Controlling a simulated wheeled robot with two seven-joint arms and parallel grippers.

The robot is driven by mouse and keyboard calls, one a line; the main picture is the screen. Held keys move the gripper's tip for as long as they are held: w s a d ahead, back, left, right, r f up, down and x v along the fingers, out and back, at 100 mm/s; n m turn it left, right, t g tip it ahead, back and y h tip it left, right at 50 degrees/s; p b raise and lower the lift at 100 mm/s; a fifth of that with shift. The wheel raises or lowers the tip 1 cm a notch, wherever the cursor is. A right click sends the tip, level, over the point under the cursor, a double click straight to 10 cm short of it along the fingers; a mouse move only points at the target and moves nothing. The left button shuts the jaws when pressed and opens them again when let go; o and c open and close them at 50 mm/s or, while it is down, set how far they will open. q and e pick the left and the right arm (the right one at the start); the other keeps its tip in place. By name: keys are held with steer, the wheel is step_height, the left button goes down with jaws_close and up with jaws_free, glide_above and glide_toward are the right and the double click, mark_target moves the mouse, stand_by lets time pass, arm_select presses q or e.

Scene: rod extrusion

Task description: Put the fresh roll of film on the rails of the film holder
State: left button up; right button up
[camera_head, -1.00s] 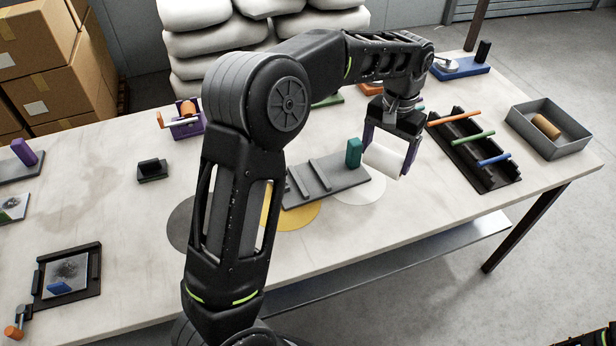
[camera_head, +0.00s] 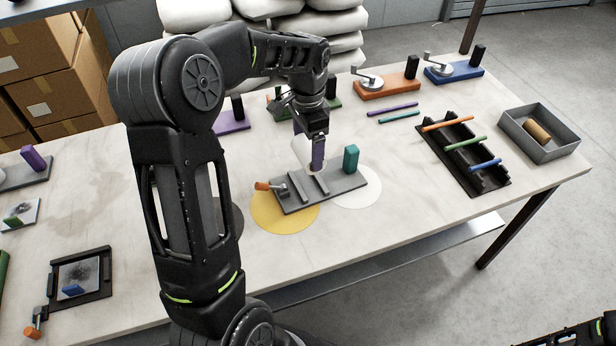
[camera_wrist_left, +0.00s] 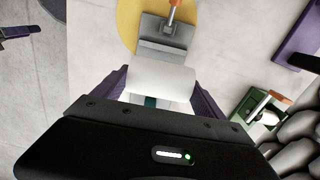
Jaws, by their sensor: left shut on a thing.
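My left gripper (camera_head: 309,158) is shut on the white roll of film (camera_head: 301,150), above or just behind the rails of the grey film holder (camera_head: 345,182). The gap beneath the roll cannot be judged. The holder has two raised rails (camera_head: 302,187), a teal post at its right end and an orange-handled lever (camera_head: 263,186) at its left end. In the left wrist view the roll (camera_wrist_left: 160,82) lies crosswise between the purple fingers, hiding part of the holder (camera_wrist_left: 163,48). My right gripper is not seen.
The holder overlaps a yellow disc (camera_head: 285,218) and a white disc (camera_head: 362,200) on the table. A black rack with coloured rods (camera_head: 470,165) and a grey bin with a brown roll (camera_head: 568,150) are at right. Orange and blue stations stand at the back.

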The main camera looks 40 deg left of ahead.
mark_target(308, 146)
arm_select(q)
step_height(308, 146, down, 5)
steer(key=shift+f+p, duration=0.1)
steer(key=shift+p, duration=0.2)
steer(key=shift+f+p, duration=0.4)
steer(key=shift+f, duration=1.45)
steer(key=o, duration=1.5)
steer(key=shift+o, duration=0.2)
steer(key=shift+r, duration=0.1)
step_height(308, 146, up, 12)
steer(key=shift+f+b, duration=0.1)
steer(key=shift+b, duration=0.65)
